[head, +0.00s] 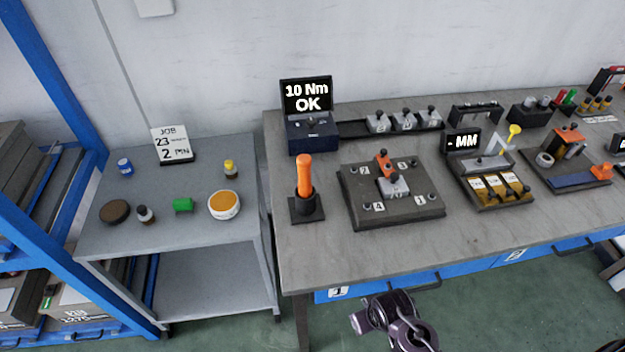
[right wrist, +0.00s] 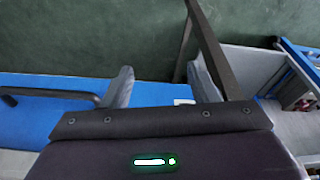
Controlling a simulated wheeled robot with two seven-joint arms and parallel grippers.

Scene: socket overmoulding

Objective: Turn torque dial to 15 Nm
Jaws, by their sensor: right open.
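The torque unit (head: 312,135) is a dark blue box at the back left of the workbench. Its raised screen (head: 306,95) reads "10 Nm OK". The small torque dial (head: 309,122) appears on top of the box below the screen; its pointer is too small to read. My right gripper (right wrist: 160,88) is open and empty in the right wrist view, with floor and the bench's blue drawer front behind it. It is away from the dial. A dark part of my arm (head: 394,322) shows at the bottom of the head view. My left gripper is not in view.
An orange-handled tool (head: 304,177) stands upright in a holder in front of the unit. A dark numbered fixture plate (head: 349,205) lies to its right. A grey side table (head: 140,235) with small containers stands left. The bench's front strip is clear.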

